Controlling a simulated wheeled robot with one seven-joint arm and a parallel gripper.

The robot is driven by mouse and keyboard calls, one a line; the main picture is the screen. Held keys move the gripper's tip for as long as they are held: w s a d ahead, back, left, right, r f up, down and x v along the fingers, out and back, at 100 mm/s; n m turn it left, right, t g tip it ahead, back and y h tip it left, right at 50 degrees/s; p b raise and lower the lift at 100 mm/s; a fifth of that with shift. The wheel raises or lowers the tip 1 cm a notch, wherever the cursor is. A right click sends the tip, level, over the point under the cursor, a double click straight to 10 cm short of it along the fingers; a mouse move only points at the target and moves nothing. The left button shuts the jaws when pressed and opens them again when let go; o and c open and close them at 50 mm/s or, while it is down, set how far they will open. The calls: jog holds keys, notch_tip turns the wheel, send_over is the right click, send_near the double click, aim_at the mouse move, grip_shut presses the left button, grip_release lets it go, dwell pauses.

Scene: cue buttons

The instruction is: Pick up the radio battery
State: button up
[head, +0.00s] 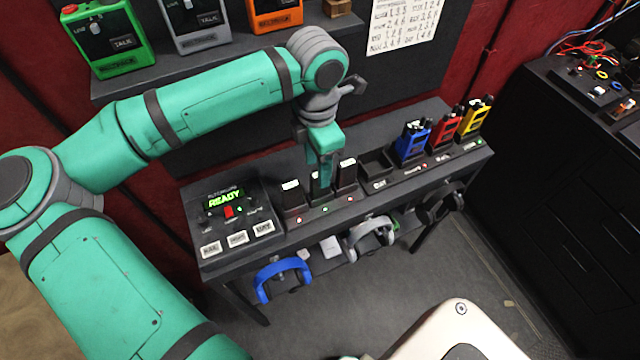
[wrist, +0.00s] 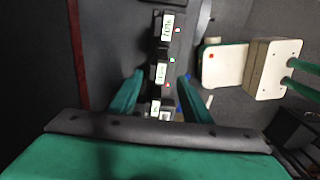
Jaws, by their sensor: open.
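Three dark batteries with white labels stand upright in a charger row on the dark table: a left one (head: 292,196), a middle one (head: 317,190) partly hidden by my gripper, and a right one (head: 346,174). My gripper (head: 321,165) points down over the middle battery. In the wrist view its open fingers (wrist: 162,78) stand on either side of a labelled battery (wrist: 161,73), with a gap on both sides. Another battery (wrist: 168,27) shows beyond it and one (wrist: 155,106) nearer the palm. I cannot tell whether the fingers touch anything.
A panel reading READY (head: 225,198) sits left of the batteries. An empty-looking holder (head: 378,177) and blue (head: 411,142), red (head: 443,133) and yellow (head: 474,118) radios stand to the right. Headphones (head: 283,275) hang at the table's front. A shelf with larger radios (head: 110,40) is behind.

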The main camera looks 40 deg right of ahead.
jog(key=f, duration=0.3)
jog(key=shift+w+d+f, duration=0.15)
jog(key=shift+d+f, duration=0.15)
jog(key=shift+d, duration=0.1)
jog(key=shift+w+f, duration=0.1)
jog(key=shift+f, duration=0.3)
grip_shut()
jog(key=shift+r, duration=0.1)
